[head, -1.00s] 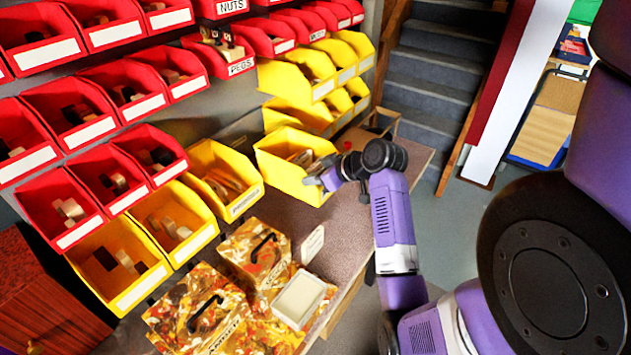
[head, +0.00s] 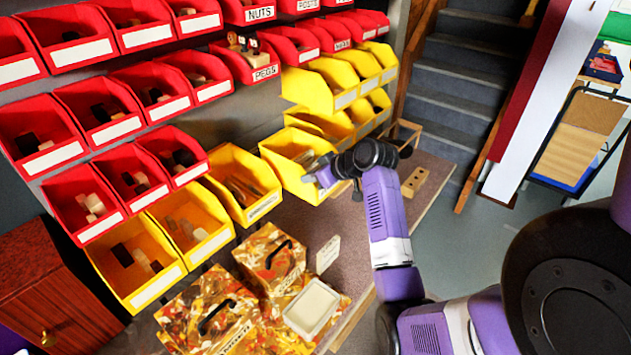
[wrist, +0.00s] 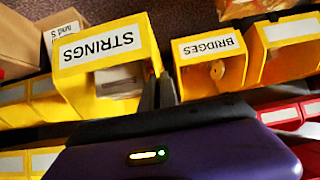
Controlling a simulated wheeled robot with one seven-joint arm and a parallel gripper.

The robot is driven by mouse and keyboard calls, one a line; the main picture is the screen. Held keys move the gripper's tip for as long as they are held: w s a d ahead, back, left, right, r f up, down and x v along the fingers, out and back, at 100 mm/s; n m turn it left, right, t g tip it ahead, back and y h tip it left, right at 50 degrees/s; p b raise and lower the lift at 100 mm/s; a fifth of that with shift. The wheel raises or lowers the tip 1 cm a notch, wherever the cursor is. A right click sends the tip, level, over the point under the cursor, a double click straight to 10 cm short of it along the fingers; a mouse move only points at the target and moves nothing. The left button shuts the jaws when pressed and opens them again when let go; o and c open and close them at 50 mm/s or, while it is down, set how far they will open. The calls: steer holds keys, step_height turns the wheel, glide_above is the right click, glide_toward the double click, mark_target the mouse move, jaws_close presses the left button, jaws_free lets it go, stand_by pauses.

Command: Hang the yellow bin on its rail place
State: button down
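The yellow bin labelled STRINGS (wrist: 103,42) is in my gripper; it also shows in the head view (head: 283,168), right of the yellow bin labelled BRIDGES (wrist: 210,48). My gripper (wrist: 157,92) has its fingers on either side of the bin's side wall. In the head view my gripper (head: 322,174) is at the bin's right front. A pale packet (wrist: 118,80) lies inside the bin. The bin is near the end of the lowest bin row, with a narrow gap to the BRIDGES bin. Its rail place and back edge are hidden.
Yellow bins (head: 340,82) hang above and behind. Red bins (head: 110,115) fill the left. Patterned boxes (head: 270,260), a white box (head: 312,307) and a small card (head: 328,254) stand on the bench below. A wooden block (head: 415,182) lies to the right.

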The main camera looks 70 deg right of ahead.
mark_target(292, 167)
steer(key=shift+w+d+b, duration=0.25)
steer(key=shift+w+d, duration=0.05)
steer(key=shift+w, duration=0.75)
steer(key=shift+w+d+b, duration=0.25)
steer(key=shift+w+d, duration=0.1)
steer(key=shift+w, duration=0.75)
steer(key=shift+w+d+b, duration=0.25)
steer(key=shift+w+d, duration=0.05)
steer(key=shift+w, duration=0.75)
steer(key=shift+w+d+b, duration=0.2)
steer(key=shift+d+b, duration=0.05)
steer(key=shift+d, duration=0.35)
steer(key=shift+w+d+b, duration=0.15)
steer(key=shift+d+b, duration=0.1)
steer(key=shift+d, duration=0.35)
steer(key=shift+r, duration=0.1)
steer(key=shift+s+d, duration=0.2)
steer(key=shift+a+r+p, duration=0.15)
steer(key=shift+p, duration=0.15)
steer(key=shift+w+r, duration=0.1)
steer(key=shift+w, duration=0.35)
steer(key=shift+f+b, duration=0.45)
steer(key=shift+f, duration=0.3)
steer(key=shift+r+p, duration=0.8)
steer(key=shift+r, duration=0.25)
steer(key=shift+s+a, duration=0.1)
